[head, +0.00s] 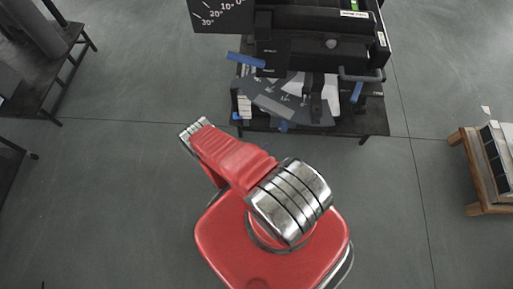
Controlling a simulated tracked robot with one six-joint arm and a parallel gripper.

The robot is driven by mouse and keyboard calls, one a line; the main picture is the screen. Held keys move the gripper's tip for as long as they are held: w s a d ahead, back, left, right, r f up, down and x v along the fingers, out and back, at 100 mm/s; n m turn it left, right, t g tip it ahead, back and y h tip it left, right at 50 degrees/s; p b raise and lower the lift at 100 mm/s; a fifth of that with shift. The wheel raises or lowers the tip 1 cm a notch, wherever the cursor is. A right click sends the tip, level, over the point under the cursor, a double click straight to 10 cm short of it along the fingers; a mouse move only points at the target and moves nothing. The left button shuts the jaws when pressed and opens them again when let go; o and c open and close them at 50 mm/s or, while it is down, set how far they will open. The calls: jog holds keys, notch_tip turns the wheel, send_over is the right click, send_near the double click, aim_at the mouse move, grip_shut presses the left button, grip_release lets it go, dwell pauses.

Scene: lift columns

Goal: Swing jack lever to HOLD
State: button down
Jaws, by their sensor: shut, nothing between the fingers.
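A black machine (318,42) stands at the top of the head view. Below its front is a grey fan-shaped plate (275,98) with small pale markings, too small to read. A dark upright bar (316,88) crosses the right part of this plate and may be the jack lever. I cannot tell which marking it stands at. My red arm is in the lower middle, apart from the machine in the picture. My gripper does not show.
Blue pieces (246,60) sit around the plate. The machine stands on a dark low table (372,123). A dark bench (45,85) is at left, a wooden stand (470,177) at right. Grey floor lies clear between.

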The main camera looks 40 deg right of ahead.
jog(key=shift+w+a, duration=0.15)
jog(key=shift+a, duration=2.05)
jog(key=s+a+r+n+g+y, duration=0.1)
jog(key=s+r+n+g+y, duration=0.1)
jog(key=s+n+g, duration=0.35)
jog(key=w+a+r+m+y, duration=0.1)
jog(key=w+a+r+y, duration=0.3)
jog(key=r, duration=0.7)
jog(key=w+a+r+m+g+y, duration=0.15)
jog(key=a+r+y, duration=0.35)
jog(key=r, duration=0.6)
jog(key=w+a+r+m+y, duration=0.1)
jog(key=w+a+r+y, duration=0.2)
jog(key=a+r, duration=0.55)
jog(key=s+r+t+y, duration=0.1)
jog(key=r+t, duration=0.3)
jog(key=r, duration=0.8)
jog(key=s+a+r+m+t+y, duration=0.1)
jog(key=r+t, duration=0.3)
jog(key=r, duration=0.8)
jog(key=s+a+r+m+t+y, duration=0.1)
jog(key=s+r+t+y, duration=0.1)
jog(key=r, duration=1)
jog(key=shift+s+a+r+t, duration=0.15)
jog(key=shift+s+a+t, duration=0.1)
jog(key=shift+s+t, duration=0.7)
